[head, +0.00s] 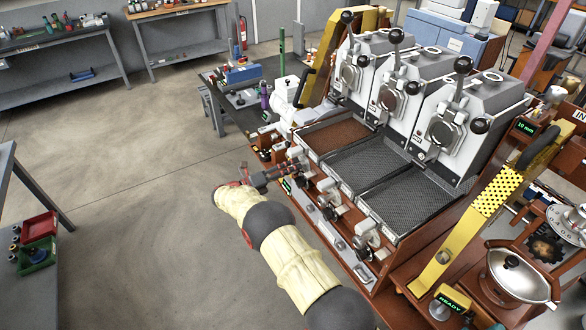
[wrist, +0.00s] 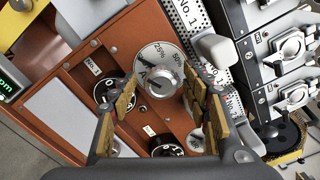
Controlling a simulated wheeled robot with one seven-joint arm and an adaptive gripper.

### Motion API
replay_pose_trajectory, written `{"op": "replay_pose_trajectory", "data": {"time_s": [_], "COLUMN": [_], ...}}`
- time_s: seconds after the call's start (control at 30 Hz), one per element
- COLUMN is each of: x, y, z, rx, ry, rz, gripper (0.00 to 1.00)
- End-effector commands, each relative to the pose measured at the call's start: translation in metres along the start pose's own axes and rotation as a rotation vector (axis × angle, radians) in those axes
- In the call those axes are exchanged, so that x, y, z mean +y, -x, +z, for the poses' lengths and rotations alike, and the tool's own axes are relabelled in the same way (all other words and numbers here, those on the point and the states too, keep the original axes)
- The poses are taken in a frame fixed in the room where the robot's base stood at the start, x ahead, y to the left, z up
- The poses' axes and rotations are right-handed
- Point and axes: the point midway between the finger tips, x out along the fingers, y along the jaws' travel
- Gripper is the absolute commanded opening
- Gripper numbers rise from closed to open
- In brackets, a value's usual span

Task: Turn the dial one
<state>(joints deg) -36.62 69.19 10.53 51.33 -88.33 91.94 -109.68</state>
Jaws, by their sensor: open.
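In the wrist view a round silver dial (wrist: 160,82) with a white scale plate, marked 25% and 50%, sits on a brown panel. It lies between and beyond my open fingers. A black knob (wrist: 107,91) beside a small "No. 1" label (wrist: 93,68) is to its left, partly behind my left finger. Another dark knob (wrist: 166,146) is below it, between the fingers. My gripper (wrist: 160,100) is open and empty, its tan-padded fingers spread over the panel. I cannot tell contact. In the head view my gripper (head: 270,177) is at the roaster's left front end, and the dials there are hidden or tiny.
Three roaster units (head: 440,125) with black-ball levers stand behind mesh trays (head: 410,195). A light-grey handle (wrist: 216,48) and a perforated "No. 1" strip (wrist: 190,20) are close to my right finger. Open floor (head: 110,180) lies left.

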Motion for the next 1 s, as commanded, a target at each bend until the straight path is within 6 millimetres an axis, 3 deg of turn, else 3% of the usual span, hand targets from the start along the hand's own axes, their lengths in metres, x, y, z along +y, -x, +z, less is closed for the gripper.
{"op": "replay_pose_trajectory", "data": {"time_s": [0.3, 0.5, 0.7, 1.0], "x": [0.002, 0.001, 0.001, 0.001], "y": [0.064, 0.095, 0.108, 0.109], "z": [0.000, 0.000, -0.001, -0.001], "rx": [-0.002, -0.001, 0.000, 0.000], "ry": [0.002, 0.000, 0.002, 0.001], "rz": [0.002, 0.002, 0.000, 0.001], "gripper": [0.48, 0.48, 0.48, 0.47]}}
